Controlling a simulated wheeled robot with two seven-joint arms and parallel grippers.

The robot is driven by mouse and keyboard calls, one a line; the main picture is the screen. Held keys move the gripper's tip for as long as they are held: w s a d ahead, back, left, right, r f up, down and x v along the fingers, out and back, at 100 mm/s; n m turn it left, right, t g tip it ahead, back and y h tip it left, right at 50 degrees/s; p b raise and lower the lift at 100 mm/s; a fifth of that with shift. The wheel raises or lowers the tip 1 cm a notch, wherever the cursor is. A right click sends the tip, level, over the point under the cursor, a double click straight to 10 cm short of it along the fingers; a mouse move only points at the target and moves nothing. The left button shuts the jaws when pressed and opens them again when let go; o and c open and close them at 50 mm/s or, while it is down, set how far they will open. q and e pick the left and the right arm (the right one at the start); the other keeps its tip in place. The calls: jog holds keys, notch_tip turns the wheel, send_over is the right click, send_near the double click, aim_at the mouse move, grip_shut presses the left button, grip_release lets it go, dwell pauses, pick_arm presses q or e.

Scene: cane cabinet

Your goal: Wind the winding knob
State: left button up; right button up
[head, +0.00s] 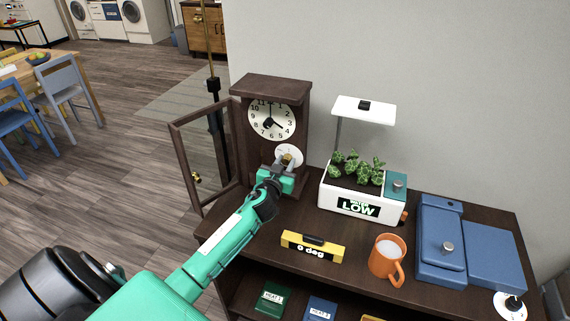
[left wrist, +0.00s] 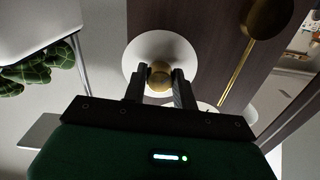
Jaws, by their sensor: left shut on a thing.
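A dark wooden clock (head: 270,88) stands on the cabinet with its glazed door (head: 206,155) swung open to the left. Below the white clock face (head: 272,118) is a smaller white dial (head: 289,157) that carries the winding knob. My left gripper (head: 279,168) reaches into the open clock front at this dial. In the left wrist view the gripper (left wrist: 160,86) is shut on the round brass winding knob (left wrist: 159,76), with a finger on each side, in front of the white disc. A brass pendulum (left wrist: 265,17) hangs beside it. My right gripper is not in view.
A white planter (head: 361,204) with a lamp stands right of the clock. A yellow level reading 0 deg (head: 312,246), an orange mug (head: 387,260) and a blue case (head: 441,245) are on the cabinet top (head: 340,235). The open door is close to my left arm.

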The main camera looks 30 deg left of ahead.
pick_arm(q)
jog(key=m, duration=0.6)
jog(key=shift+m, duration=0.3)
jog(key=m, duration=0.2)
jog(key=shift+m, duration=0.4)
jog(key=shift+r+m, duration=0.1)
jog(key=shift+m, duration=1.9)
jog(key=o, duration=1)
